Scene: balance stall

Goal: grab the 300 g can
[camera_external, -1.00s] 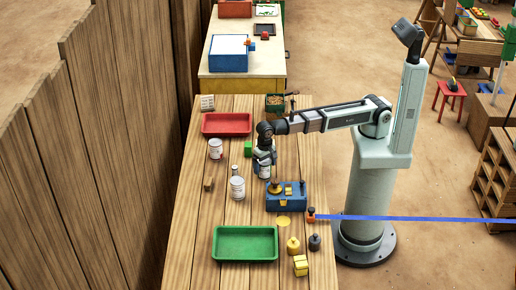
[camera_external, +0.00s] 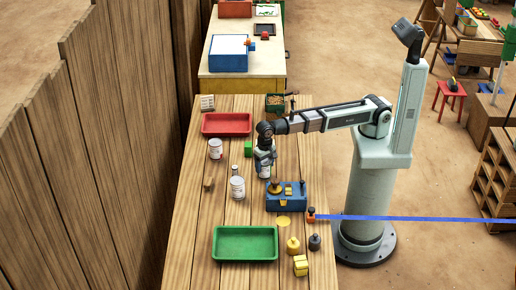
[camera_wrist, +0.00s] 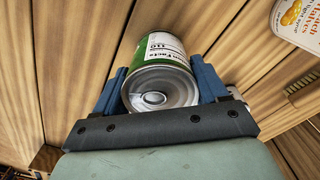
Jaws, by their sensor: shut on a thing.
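My gripper (camera_external: 264,158) is low over the wooden table and shut on a can (camera_external: 264,173). In the wrist view this can (camera_wrist: 160,60) is green with a white label, its bare metal end facing the camera, between my two blue fingers. Its weight cannot be read. A white-labelled can (camera_external: 215,150) stands to the left, and another (camera_external: 237,190) stands nearer the front. A white-labelled can (camera_wrist: 300,25) also shows at the top right of the wrist view.
A blue balance box (camera_external: 286,203) stands just in front of my gripper. A red tray (camera_external: 226,133) is behind, a green tray (camera_external: 245,258) in front. Yellow (camera_external: 293,246) and dark (camera_external: 314,243) weights stand at the front right.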

